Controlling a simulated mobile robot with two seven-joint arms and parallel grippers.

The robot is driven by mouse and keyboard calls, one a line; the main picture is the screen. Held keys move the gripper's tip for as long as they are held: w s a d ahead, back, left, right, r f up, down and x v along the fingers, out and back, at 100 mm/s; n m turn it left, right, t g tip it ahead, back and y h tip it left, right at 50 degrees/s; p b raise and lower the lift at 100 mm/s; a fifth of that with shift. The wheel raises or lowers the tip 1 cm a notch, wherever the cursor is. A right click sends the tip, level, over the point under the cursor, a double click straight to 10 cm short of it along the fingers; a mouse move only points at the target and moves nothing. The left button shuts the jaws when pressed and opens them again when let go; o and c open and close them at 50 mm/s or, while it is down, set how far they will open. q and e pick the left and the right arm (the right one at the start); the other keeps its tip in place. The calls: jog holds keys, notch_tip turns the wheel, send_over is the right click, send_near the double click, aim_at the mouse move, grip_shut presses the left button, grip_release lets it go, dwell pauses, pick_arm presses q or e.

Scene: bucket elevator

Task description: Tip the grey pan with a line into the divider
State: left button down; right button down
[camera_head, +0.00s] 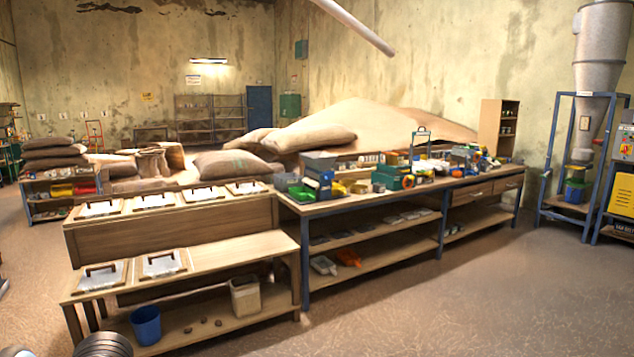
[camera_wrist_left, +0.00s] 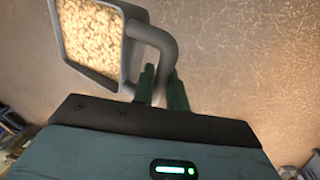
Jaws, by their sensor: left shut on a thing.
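The grey pan (camera_wrist_left: 127,50) is in the left wrist view, at the upper left, filled with pale grain (camera_wrist_left: 95,37). A grey looped handle (camera_wrist_left: 165,45) comes off its right side. My left gripper (camera_wrist_left: 161,76) has its two green fingers shut on that handle. The brown floor shows behind the pan. No line can be made out on the pan. The pan and the left gripper do not show in the head view. I cannot pick out the divider for certain. My right gripper is in neither view.
A stepped wooden bench (camera_head: 170,236) with handled white lids stands at left. A blue bucket (camera_head: 146,325) and a beige bin (camera_head: 246,297) are on its lower shelf. A cluttered workbench (camera_head: 400,193) adjoins it. Open floor (camera_head: 470,300) lies at front right, before a grey hopper (camera_head: 603,45).

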pick_arm(q)
jog(key=s+f, duration=0.3)
jog(key=f, duration=1.1)
jog(key=shift+s+f, duration=0.3)
jog(key=shift+s, duration=0.1)
jog(key=shift+w, duration=0.1)
